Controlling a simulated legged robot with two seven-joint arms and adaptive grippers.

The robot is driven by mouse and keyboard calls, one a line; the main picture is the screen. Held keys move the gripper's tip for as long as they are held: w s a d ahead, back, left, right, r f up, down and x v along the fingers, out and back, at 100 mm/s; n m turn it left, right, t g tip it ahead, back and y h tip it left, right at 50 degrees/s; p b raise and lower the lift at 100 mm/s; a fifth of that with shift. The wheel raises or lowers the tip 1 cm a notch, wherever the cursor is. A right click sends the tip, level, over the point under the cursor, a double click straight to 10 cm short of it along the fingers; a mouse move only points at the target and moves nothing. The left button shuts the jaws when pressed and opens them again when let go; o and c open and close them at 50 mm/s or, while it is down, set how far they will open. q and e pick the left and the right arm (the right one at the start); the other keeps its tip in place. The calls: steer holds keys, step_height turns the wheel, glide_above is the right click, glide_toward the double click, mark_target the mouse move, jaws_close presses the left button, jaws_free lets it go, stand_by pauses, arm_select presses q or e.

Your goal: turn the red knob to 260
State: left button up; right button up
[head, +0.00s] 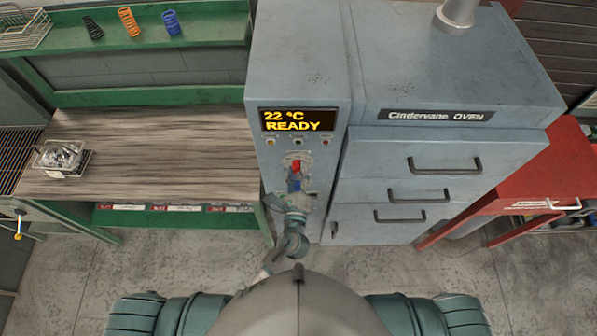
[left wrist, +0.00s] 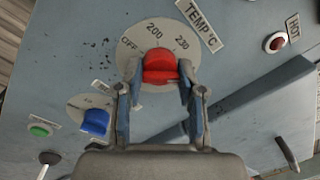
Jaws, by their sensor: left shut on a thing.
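The red knob (left wrist: 160,68) sits on a round pale dial (left wrist: 150,35) marked OFF, 200 and 230, under a TEMP °C label (left wrist: 199,24). Which mark the knob points to is not clear, and no 260 mark is visible. My left gripper (left wrist: 160,80) is shut on the red knob, one finger on each side. In the head view the red knob (head: 296,167) shows on the oven's control column above my left gripper (head: 293,188). The display (head: 298,120) reads 22 °C READY. My right gripper is not in view.
Oven drawers with handles (head: 445,165) stand at right. A wooden-topped bench (head: 140,150) is at left.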

arm_select(q)
steer(key=shift+f+m, duration=0.3)
stand_by(0.4)
steer(key=o, duration=1.1)
steer(key=shift+w+r, duration=0.1)
steer(key=s, duration=1.2)
steer(key=shift+a+f, duration=0.2)
steer(key=shift+a, duration=0.1)
